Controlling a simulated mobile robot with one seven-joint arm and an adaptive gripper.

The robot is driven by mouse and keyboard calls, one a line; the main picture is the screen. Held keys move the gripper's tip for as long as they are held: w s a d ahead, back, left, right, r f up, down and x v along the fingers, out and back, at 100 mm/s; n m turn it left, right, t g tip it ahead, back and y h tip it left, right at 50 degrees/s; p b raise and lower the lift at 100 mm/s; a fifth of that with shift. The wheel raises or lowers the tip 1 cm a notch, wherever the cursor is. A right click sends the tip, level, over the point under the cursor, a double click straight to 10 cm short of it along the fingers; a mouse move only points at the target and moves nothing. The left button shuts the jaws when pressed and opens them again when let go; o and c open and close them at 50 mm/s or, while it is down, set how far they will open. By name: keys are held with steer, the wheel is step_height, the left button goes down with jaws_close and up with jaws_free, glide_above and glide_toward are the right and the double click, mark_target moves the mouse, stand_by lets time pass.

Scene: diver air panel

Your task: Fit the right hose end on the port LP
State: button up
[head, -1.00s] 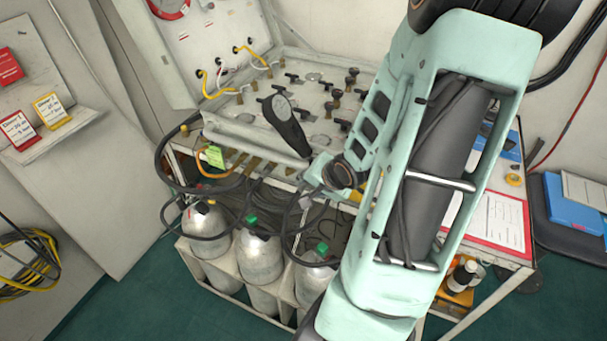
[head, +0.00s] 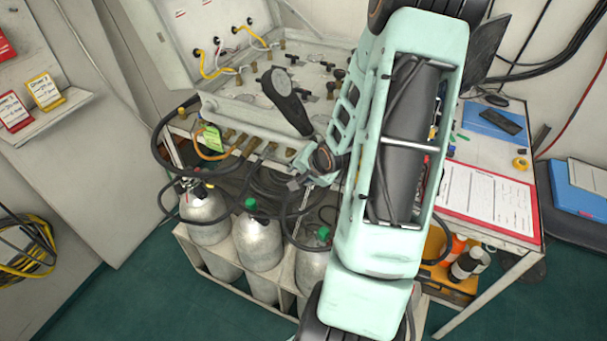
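The air panel (head: 225,107) is a pale case with an open lid, and brass fittings (head: 252,146) line its front edge. I cannot read which port is LP. Black hoses (head: 262,188) lie coiled below that edge and loop down around the bottles. I cannot make out the right hose end. My gripper (head: 297,186) is small and dark in the head view, in front of the panel's right part, above the right bottle and close to the hoses. Whether its fingers are open, or hold anything, is too small to tell. My arm hides the panel's right end.
Several silver bottles (head: 257,243) stand in a rack under the panel, some green-topped. A green tag (head: 211,137) and orange hose sit at the panel's left front. A red-framed sheet (head: 487,198) and blue folder (head: 497,124) lie on the right table. An orange bin (head: 438,266) is below.

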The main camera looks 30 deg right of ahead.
jaws_close()
stand_by(0.3)
steer(key=shift+a+f, duration=0.1)
steer(key=shift+a, duration=0.05)
steer(key=shift+s+a, duration=0.2)
steer(key=shift+a, duration=0.05)
steer(key=shift+s+a+b, duration=0.3)
steer(key=shift+a, duration=0.2)
steer(key=shift+s+a+b, duration=0.25)
steer(key=shift+a, duration=0.2)
stand_by(0.7)
steer(key=shift+s+a+b, duration=0.2)
steer(key=shift+s+a, duration=0.2)
steer(key=shift+a, duration=0.3)
steer(key=shift+s+a+b, duration=0.25)
steer(key=shift+s+a, duration=0.2)
steer(key=shift+a, duration=0.25)
steer(key=shift+s+a+b, duration=0.2)
steer(key=shift+s+a, duration=0.2)
steer(key=shift+a, duration=0.3)
